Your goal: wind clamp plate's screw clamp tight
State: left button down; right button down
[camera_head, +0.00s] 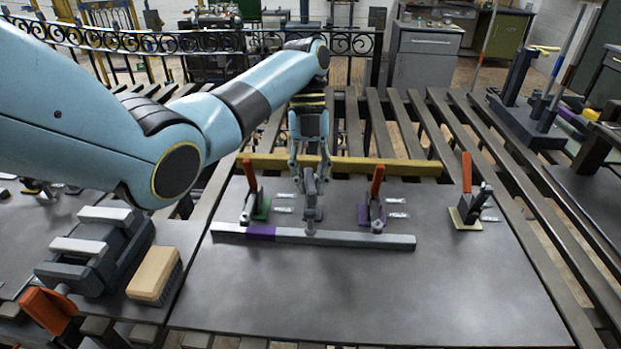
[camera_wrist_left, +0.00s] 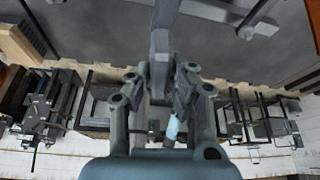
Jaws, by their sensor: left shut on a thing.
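The clamp plate (camera_head: 370,290) is a dark flat sheet on the slatted bench. A grey bar (camera_head: 345,238) with a purple section lies across it. The grey screw clamp (camera_head: 312,205) stands upright in the middle, its foot at the bar. My left gripper (camera_head: 311,172) comes down from above and is shut on the top of the screw clamp. In the left wrist view, the fingers (camera_wrist_left: 160,88) close around the clamp's grey upright part (camera_wrist_left: 160,48); the fingers partly hide the grip. My right gripper is not in view.
Red-handled clamps stand on a green base (camera_head: 262,208), a purple base (camera_head: 364,215) and a yellow base (camera_head: 459,222). A yellow strip (camera_head: 400,168) runs behind. The plate's front is clear.

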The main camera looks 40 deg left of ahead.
pick_arm(q)
jog(key=shift+w+r, duration=0.15)
jog(key=c, duration=1.3)
grip_release()
jog(key=shift+o, duration=0.3)
